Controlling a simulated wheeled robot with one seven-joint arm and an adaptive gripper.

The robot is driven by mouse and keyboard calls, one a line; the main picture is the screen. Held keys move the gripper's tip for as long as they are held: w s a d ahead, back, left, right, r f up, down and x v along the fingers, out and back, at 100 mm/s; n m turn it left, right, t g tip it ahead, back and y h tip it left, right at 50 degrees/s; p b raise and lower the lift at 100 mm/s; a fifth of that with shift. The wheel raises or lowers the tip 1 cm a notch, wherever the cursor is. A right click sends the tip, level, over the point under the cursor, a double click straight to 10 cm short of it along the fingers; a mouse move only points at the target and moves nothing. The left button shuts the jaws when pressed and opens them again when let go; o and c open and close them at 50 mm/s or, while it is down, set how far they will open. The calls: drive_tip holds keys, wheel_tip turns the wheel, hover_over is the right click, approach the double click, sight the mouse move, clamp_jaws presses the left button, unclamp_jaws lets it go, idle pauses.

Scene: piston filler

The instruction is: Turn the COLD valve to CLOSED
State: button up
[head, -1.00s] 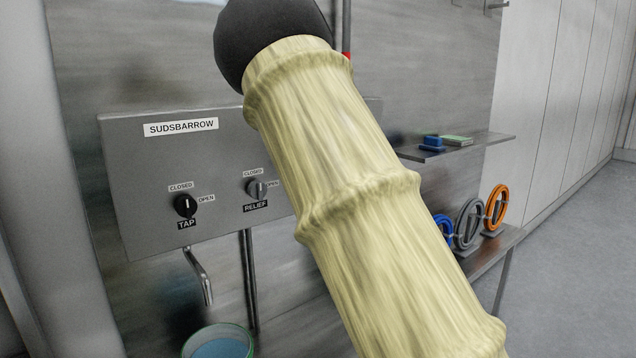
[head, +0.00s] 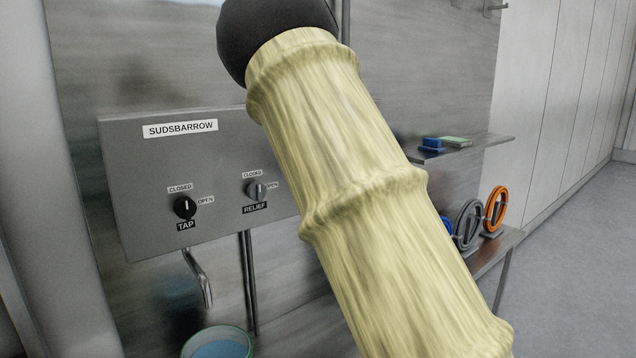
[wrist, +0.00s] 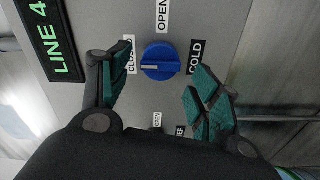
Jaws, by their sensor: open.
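The COLD valve is a blue round knob (wrist: 160,62) on a grey panel in the wrist view. Its white pointer mark points left, toward the CLOSED label (wrist: 130,55). An OPEN label (wrist: 162,16) is above it and the COLD label (wrist: 196,57) to its right. My gripper (wrist: 161,66) is open, with one teal-padded finger on each side of the knob. Both fingers look apart from the knob; their depth relative to it is hard to judge. In the head view my arm hides the COLD valve and the gripper.
A spout (head: 201,276) hangs above a bucket (head: 218,345). Shelves at right hold a blue block (head: 432,145) and coloured rings, one orange (head: 495,208). A LINE 4 sign (wrist: 50,40) is beside the knob.

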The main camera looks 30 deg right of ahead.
drive_tip(key=s, duration=0.9)
drive_tip(key=shift+s+d, duration=0.25)
drive_tip(key=shift+d, duration=0.15)
drive_tip(key=shift+f, duration=0.1)
drive_tip(key=a+f+m+g+h+p, duration=0.1)
drive_tip(key=a+f+m+g, duration=0.15)
drive_tip(key=f, duration=0.75)
drive_tip(key=a+f+m+g+h, duration=0.1)
drive_tip(key=a+f+m, duration=0.15)
drive_tip(key=f, duration=0.75)
drive_tip(key=s+a+f+m+g+p, duration=0.1)
drive_tip(key=s+a+f+m+g, duration=0.25)
drive_tip(key=f, duration=0.65)
drive_tip(key=s+a+f+m+g+p, duration=0.1)
drive_tip(key=s+a+f+m+g, duration=0.3)
drive_tip(key=f, duration=0.7)
drive_tip(key=s+a+f+m+g, duration=0.1)
drive_tip(key=s+a+f, duration=0.4)
drive_tip(key=s, duration=0.5)
drive_tip(key=s+a+f+m+g+p, duration=0.1)
drive_tip(key=s+a+f+g, duration=0.2)
drive_tip(key=s+a+f, duration=0.3)
drive_tip(key=s+a+f+m+g, duration=0.2)
drive_tip(key=s+a+f, duration=0.3)
drive_tip(key=s, duration=1.1)
drive_tip(key=shift+s+a+f+g+y+p, duration=0.2)
drive_tip(key=shift+a+f+g+y+p, duration=0.1)
drive_tip(key=shift+f+g+y+p, duration=0.25)
drive_tip(key=shift+f, duration=0.1)
